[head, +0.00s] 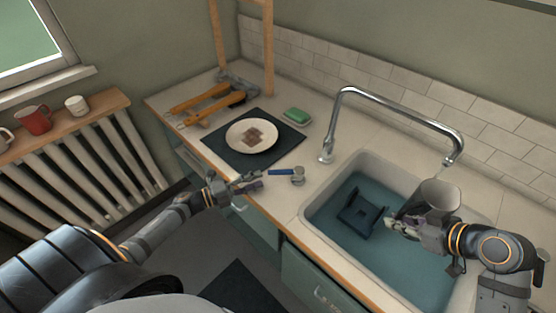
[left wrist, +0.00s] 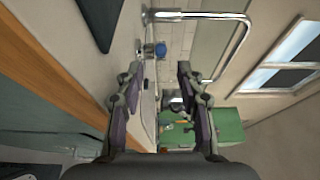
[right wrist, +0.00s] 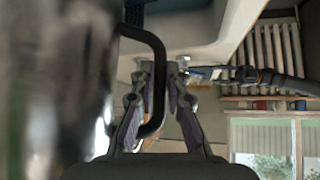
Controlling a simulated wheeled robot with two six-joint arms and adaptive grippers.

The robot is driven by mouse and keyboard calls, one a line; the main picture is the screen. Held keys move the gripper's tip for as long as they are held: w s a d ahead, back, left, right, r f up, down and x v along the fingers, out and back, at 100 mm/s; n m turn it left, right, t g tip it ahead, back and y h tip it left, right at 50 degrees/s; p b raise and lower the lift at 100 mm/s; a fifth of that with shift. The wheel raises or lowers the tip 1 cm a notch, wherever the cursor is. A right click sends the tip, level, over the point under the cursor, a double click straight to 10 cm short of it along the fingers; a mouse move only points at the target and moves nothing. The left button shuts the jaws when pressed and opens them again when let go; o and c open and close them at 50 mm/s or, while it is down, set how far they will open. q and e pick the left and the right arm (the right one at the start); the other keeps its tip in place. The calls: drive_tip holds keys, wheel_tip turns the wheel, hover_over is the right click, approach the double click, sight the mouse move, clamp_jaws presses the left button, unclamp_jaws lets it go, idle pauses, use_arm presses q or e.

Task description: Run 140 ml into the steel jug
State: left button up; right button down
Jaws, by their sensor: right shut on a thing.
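The steel jug (head: 440,194) is over the sink basin, its mouth just below the end of the tap spout (head: 456,154). A faint pale streak shows under the spout; I cannot tell if it is water. My right gripper (head: 404,225) is shut on the jug's black handle (right wrist: 158,60); the jug (right wrist: 55,90) fills the left of the right wrist view. The level inside is hidden. The tap's blue lever (head: 282,172) sticks out left from a round metal valve (head: 298,176) on the counter. My left gripper (head: 246,184) is open just left of the lever; the blue lever end (left wrist: 161,50) shows beyond its fingertips.
A dark blue rack (head: 362,214) sits in the sink basin (head: 325,200). Left of the tap are a green sponge (head: 297,115), a plate (head: 251,135) on a dark mat (head: 223,153), and orange-handled tools (head: 212,100). Mugs (head: 33,119) stand on the shelf above the radiator.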

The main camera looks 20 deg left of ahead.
use_arm(q)
drive_tip(key=shift+v, duration=1.7)
